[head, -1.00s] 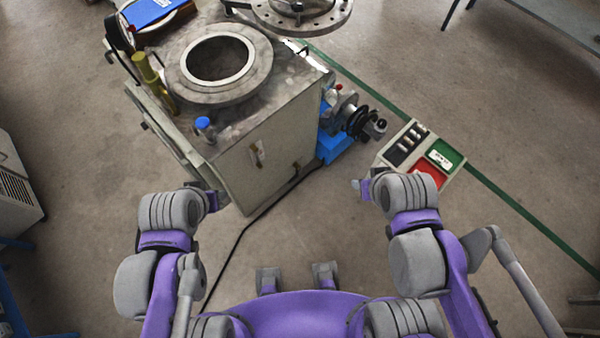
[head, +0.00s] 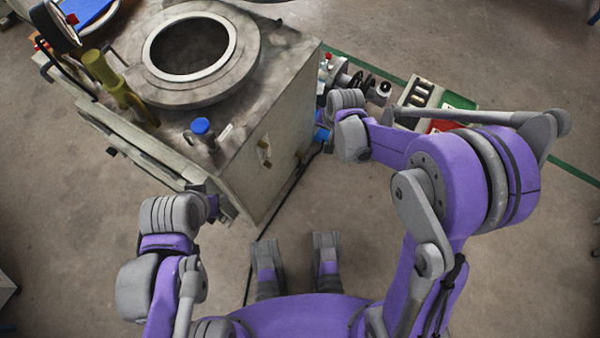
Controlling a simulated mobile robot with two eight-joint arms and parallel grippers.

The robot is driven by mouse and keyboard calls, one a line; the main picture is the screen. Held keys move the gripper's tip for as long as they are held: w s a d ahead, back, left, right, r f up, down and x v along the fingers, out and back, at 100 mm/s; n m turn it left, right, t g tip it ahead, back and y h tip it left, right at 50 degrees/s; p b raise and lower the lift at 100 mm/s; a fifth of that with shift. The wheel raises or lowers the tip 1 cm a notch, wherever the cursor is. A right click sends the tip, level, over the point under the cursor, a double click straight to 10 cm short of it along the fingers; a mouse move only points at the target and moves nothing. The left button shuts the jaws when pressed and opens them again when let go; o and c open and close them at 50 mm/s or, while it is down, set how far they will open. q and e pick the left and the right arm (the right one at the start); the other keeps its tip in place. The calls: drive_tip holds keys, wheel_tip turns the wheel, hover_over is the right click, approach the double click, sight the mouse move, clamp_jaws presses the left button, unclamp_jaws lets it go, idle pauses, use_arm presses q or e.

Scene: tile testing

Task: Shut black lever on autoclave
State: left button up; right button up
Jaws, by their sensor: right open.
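The autoclave (head: 262,120) is a grey box with a round open chamber (head: 190,47) on top. Black round parts (head: 364,80) sit on the fittings at its right side. A small dark-and-metal fitting (head: 264,150) is on its front face. I cannot tell which part is the black lever. My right gripper (head: 324,114) is beside the autoclave's right front edge, open, mostly hidden by my wrist; contact cannot be told. My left gripper (head: 216,207) is low by the autoclave's front left corner, small and dark, its jaws unclear.
A control panel (head: 416,92) with red and green areas stands behind my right forearm. A blue-capped valve (head: 202,127) and a yellowish cylinder (head: 100,68) rise from the autoclave's top. A black cable runs over the floor.

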drive_tip(key=w+a+f+m+g+b, duration=0.1)
drive_tip(key=w+a+f+b, duration=0.1)
drive_tip(key=f, duration=0.8)
drive_tip(key=w+a+f+m+b, duration=0.1)
drive_tip(key=w+f+b, duration=0.15)
drive_tip(key=f, duration=0.75)
drive_tip(key=b, duration=0.3)
approach(299, 171)
drive_tip(key=shift+m+g+y, duration=0.3)
drive_tip(key=f+b, duration=0.1)
drive_tip(key=f, duration=0.4)
drive_tip(key=w+f+b, duration=0.1)
drive_tip(key=f, duration=0.1)
drive_tip(key=shift+w+a+f+b, duration=0.15)
drive_tip(key=shift+a+f+b, duration=0.15)
drive_tip(key=shift+f, duration=0.1)
use_arm(q)
wheel_tip(299, 171, down, 12)
drive_tip(key=w, duration=0.1)
drive_tip(key=shift+w, duration=0.35)
use_arm(e)
clamp_jaws()
